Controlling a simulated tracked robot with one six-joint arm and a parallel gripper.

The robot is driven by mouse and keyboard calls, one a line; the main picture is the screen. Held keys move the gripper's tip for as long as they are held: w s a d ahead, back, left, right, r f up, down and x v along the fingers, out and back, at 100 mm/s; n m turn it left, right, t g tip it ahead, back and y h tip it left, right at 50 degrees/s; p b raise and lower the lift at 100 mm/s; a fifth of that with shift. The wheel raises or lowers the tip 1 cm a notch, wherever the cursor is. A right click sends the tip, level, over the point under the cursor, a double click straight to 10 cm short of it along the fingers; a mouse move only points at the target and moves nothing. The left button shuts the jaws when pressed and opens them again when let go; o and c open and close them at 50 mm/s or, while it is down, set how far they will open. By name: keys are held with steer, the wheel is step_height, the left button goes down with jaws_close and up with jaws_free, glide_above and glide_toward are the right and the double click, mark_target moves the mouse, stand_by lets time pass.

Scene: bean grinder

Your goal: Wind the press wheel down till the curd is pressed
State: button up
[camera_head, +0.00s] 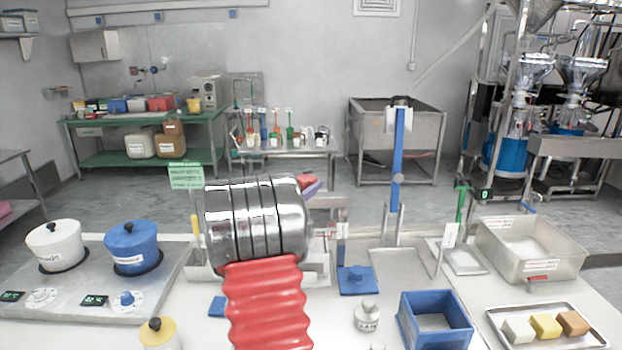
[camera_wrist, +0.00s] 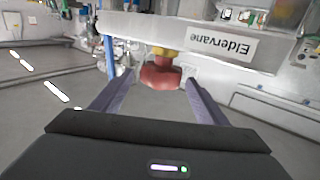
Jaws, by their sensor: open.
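My gripper (camera_wrist: 160,78) is open in the wrist view, its two purple fingers apart on either side of a red knob (camera_wrist: 160,74) with a yellow collar. Whether a finger touches it I cannot tell. The knob is by a pale metal body (camera_wrist: 180,35) lettered "Eldervane", upside down in this view. In the head view a purple finger of my gripper (camera_head: 314,188) shows beside something red, mostly behind my arm. I cannot make out a full press wheel or the curd; my arm covers the middle of the bench.
On the bench stand a white pot (camera_head: 55,245) and a blue pot (camera_head: 131,246) at left, an upright blue lever (camera_head: 398,160), a blue lidded piece (camera_head: 357,280), an open blue square mould (camera_head: 405,318), a metal basin (camera_head: 560,255) and a tray (camera_head: 497,333) of blocks at right.

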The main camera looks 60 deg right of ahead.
mark_target(312, 176)
steer(key=d, duration=0.6)
steer(key=shift+s, duration=0.3)
steer(key=shift+c, duration=0.4)
steer(key=c, duration=0.9)
steer(key=shift+a, duration=0.2)
steer(key=shift+c, duration=0.3)
steer(key=shift+d, duration=0.15)
